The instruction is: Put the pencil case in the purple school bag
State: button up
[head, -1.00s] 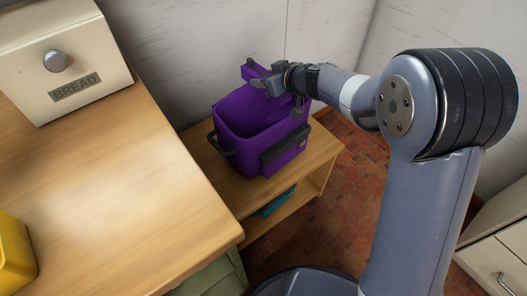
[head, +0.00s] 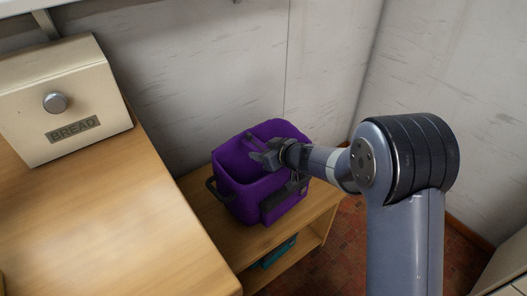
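The purple school bag (head: 232,190) stands upright on a low wooden bench, its top open and its hollow inside partly visible. A purple panel of the bag (head: 283,129) rises behind my gripper. My gripper (head: 257,149) is over the bag's opening, near its back right. Its two dark fingers point left and look spread apart, with only purple showing between them. I cannot tell whether the fingers touch the bag. I cannot make out a pencil case; the bag's floor and right inside are partly hidden by my gripper and the bag's walls.
The bench (head: 309,222) has a lower shelf with a teal item (head: 279,252). A wooden counter (head: 100,220) with a cream bread bin (head: 65,100) is at the left. The wall (head: 200,80) is close behind the bag. Red tiled floor (head: 345,240) shows at the right.

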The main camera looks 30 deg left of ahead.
jog(key=o, duration=0.4)
jog(key=shift+r, duration=0.1)
jog(key=v, duration=1.2)
